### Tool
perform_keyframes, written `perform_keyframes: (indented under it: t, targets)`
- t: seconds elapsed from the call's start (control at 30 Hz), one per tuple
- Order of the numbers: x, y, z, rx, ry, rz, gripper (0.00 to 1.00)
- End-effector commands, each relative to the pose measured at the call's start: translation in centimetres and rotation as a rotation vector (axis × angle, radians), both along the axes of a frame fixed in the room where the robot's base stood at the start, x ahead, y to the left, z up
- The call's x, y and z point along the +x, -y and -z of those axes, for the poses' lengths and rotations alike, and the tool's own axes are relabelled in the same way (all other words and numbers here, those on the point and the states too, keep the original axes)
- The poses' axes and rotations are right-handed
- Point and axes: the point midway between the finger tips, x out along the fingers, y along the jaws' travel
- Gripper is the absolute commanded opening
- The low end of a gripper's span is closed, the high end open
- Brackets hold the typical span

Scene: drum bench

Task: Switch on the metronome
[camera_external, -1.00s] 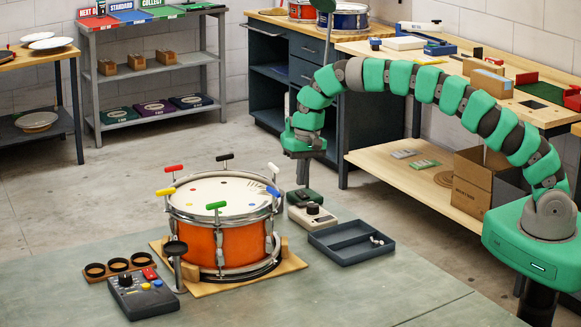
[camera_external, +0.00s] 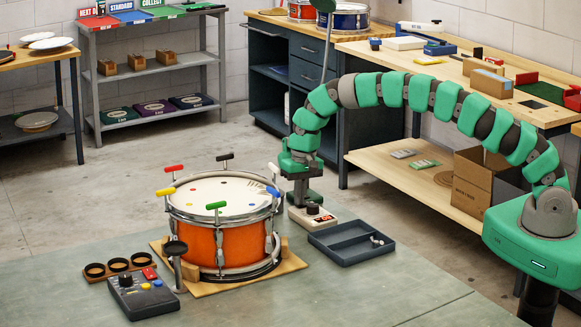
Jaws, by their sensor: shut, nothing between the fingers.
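A small white box with a black knob (camera_external: 313,215) sits on the bench, right of the orange drum; I take it to be the metronome, but no label is readable. Some red shows on its top. My gripper (camera_external: 303,198) points down just behind the box, at its far edge, shut and empty. Its fingertips are small and dark, and I cannot tell whether they touch the box or anything behind it. A grey control box (camera_external: 143,294) with a black knob and coloured buttons lies at the front left.
The orange drum (camera_external: 219,247) with coloured clamp handles stands on a wooden base, close left of my gripper. A dark divided tray (camera_external: 350,243) lies to the right, with small white pieces inside. Three round cups (camera_external: 118,265) sit at the left. The front right bench is clear.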

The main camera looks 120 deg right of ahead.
Motion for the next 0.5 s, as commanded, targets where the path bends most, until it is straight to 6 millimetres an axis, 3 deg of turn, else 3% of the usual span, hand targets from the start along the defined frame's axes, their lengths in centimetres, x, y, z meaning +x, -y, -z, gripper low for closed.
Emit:
perform_keyframes:
  t: [0.5]
  targets:
    - [-0.72,-0.02,-0.03,0.003,-0.007,0.001,0.00]
